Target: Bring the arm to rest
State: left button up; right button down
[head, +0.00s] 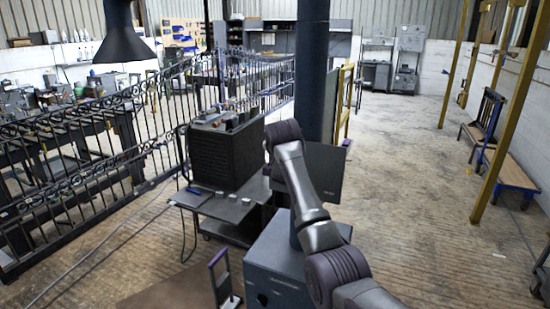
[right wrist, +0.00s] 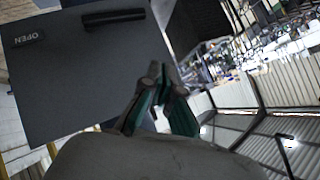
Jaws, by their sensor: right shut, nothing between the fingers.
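My right arm (head: 305,190) comes in from the lower right of the head view and reaches up and forward. Its gripper cannot be made out there. In the right wrist view, my right gripper (right wrist: 158,82) has dark fingers with green parts, and it is shut and empty. Beyond it is a flat grey panel (right wrist: 75,85) with a dark bar handle (right wrist: 114,19) and a label reading OPEN. The fingers overlap the panel's right edge in the picture; I cannot tell the gap. A dark panel (head: 325,172) also shows behind my arm in the head view. My left gripper is not in view.
A dark blue column (head: 312,70) rises behind my arm. A blue-grey cabinet (head: 275,262) stands below it. A black ribbed machine (head: 226,152) sits on a dark cart to the left. Scrolled iron railings (head: 75,175) stand further left. The wooden floor (head: 425,200) at right is open.

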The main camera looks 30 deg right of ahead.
jog(key=shift+s+a+r, duration=0.1)
jog(key=shift+s+r, duration=0.1)
jog(key=shift+r, duration=0.05)
dwell(0.3)
